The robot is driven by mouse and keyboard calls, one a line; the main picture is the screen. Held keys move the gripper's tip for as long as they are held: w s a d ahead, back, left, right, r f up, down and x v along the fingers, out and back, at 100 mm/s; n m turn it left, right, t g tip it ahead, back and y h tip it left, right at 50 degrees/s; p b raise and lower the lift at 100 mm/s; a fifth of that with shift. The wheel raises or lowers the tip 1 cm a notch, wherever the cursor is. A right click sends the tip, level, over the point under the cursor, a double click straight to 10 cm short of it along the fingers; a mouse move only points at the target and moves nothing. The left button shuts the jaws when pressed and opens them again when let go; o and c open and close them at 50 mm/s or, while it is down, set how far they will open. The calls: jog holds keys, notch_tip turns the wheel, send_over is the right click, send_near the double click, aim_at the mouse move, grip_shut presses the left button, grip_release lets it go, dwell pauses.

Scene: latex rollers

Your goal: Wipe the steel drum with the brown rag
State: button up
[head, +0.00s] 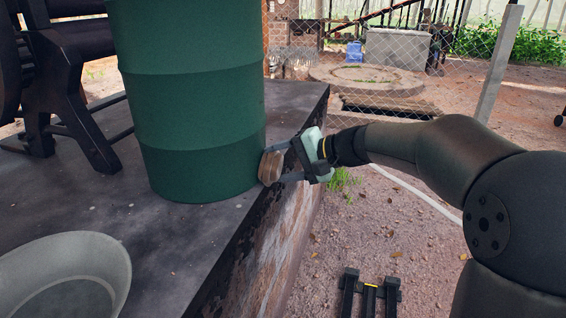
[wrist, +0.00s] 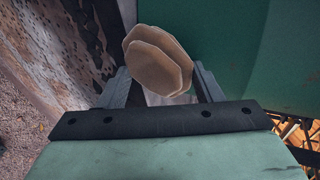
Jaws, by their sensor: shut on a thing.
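The steel drum (head: 205,110) is a large green ribbed cylinder standing upright on a dark slab. In the wrist view the drum (wrist: 232,55) fills the upper right. My gripper (head: 279,164) is at the lower right side of the drum, low and near the slab's edge. It is shut on the brown rag (head: 270,168), a tan folded wad. In the wrist view the rag (wrist: 157,62) sits between the fingers as a layered, rounded pad, close against the drum. I cannot tell for sure whether it touches the drum.
The dark slab (head: 170,255) carries a grey basin (head: 112,262) at the front left and a black roller machine (head: 65,85) at the left. The slab's side drops to gravel on the right. A chain-link fence and leaning post (head: 500,65) stand behind.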

jog(key=shift+s+d+f+b, duration=0.1)
jog(key=shift+s+d, duration=0.15)
jog(key=shift+d, duration=0.7)
jog(key=shift+s+d+b, duration=0.1)
jog(key=shift+s+d, duration=0.2)
jog(key=shift+d, duration=0.6)
jog(key=shift+s+d+f+b, duration=0.1)
jog(key=shift+s+d, duration=0.15)
jog(key=shift+d, duration=0.7)
jog(key=shift+s+d, duration=0.2)
jog(key=shift+d, duration=0.55)
jog(key=shift+s+d, duration=0.15)
jog(key=shift+d, duration=0.55)
